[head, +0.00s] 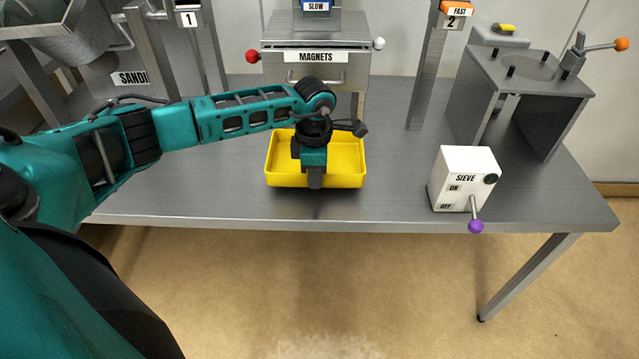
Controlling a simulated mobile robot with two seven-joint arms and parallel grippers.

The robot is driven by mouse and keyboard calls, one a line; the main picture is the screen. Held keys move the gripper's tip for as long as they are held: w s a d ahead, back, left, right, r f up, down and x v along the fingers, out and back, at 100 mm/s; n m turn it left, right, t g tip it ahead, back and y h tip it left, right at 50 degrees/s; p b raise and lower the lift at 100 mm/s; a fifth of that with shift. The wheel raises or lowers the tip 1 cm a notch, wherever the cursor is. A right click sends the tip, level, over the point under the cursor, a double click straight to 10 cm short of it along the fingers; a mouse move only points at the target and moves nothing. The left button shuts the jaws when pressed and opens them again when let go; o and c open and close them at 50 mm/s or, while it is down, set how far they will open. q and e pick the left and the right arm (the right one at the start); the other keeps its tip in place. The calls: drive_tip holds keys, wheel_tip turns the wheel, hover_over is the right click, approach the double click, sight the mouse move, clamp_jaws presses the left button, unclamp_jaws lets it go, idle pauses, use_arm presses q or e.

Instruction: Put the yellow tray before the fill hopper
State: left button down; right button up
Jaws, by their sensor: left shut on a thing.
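The yellow tray (345,176) stands on the metal table, below and in front of the box labelled MAGNETS. My left gripper (315,178) points down at the middle of the tray's front wall and is shut on it. The gripper and wrist hide part of the tray's inside; the parts that show look empty. No label naming a fill hopper can be read. A grey sloped metal vessel (95,38) at the top left looks like a hopper, cut by the frame edge. My right gripper is not in view.
The MAGNETS box (316,75) has a red knob and a white knob at its sides. A white SIEVE switch box (463,180) with a purple-knobbed lever stands right of the tray. A grey stand (527,75) is behind it. The table (200,195) is clear left of the tray.

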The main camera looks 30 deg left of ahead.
use_arm(q)
wheel_tip(320, 180, down, 3)
drive_tip(key=shift+f+b, duration=0.1)
drive_tip(key=shift+b, duration=0.65)
drive_tip(key=shift+a+f, duration=0.1)
drive_tip(key=c, duration=1.7)
unclamp_jaws()
drive_tip(key=o, duration=0.5)
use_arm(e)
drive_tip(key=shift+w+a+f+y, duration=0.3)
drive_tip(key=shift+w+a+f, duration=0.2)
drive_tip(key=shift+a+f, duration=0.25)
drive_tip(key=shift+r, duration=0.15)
